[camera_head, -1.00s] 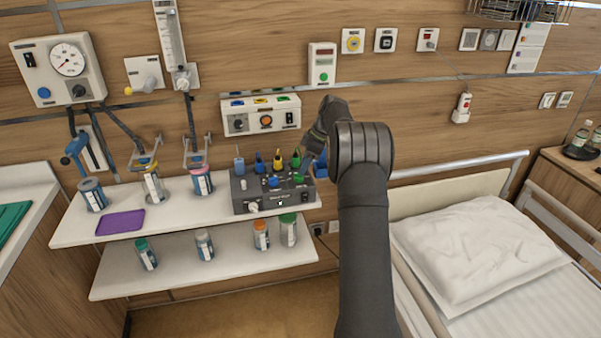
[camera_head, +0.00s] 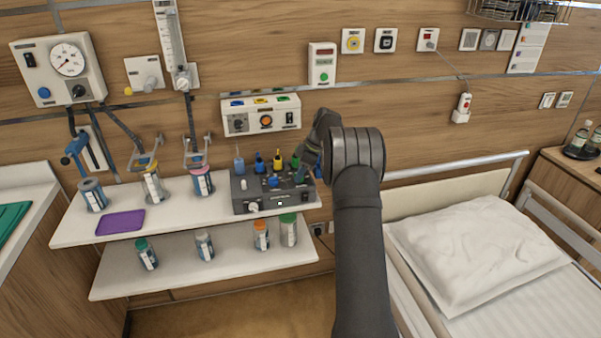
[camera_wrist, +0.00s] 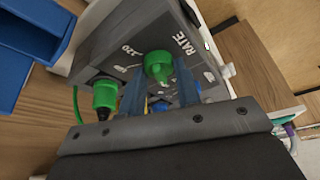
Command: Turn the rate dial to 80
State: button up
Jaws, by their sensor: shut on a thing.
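The green rate dial (camera_wrist: 158,64) is on top of the grey control box (camera_wrist: 108,32), beside the printed word RATE and the number 120. My gripper (camera_wrist: 160,76) has its two blue-grey fingers on either side of the dial and is shut on it. In the head view the same box (camera_head: 243,207) stands at the right end of the upper shelf, and my gripper (camera_head: 302,172) reaches its right part from above. The dial is hidden there by the gripper. I cannot read the dial's setting; part of its scale is covered.
A green-capped connector (camera_wrist: 104,97) stands close beside the dial. Blue and yellow connectors (camera_head: 258,163) stand along the back of the box. A blue bin (camera_wrist: 30,40) is near the box. Jars (camera_head: 93,195) and a purple mat (camera_head: 120,222) are farther left; the bed (camera_head: 480,245) is right.

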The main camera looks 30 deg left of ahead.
jog(key=shift+m, duration=0.3)
jog(key=m+t, duration=0.1)
jog(key=m, duration=0.2)
jog(key=shift+s+t, duration=0.15)
jog(key=shift+t, duration=0.15)
jog(key=shift+s+m+t, duration=0.1)
jog(key=shift+m+t, duration=0.8)
jog(key=shift+m, duration=1.6)
jog(key=o, duration=1)
jog(key=shift+c, duration=0.2)
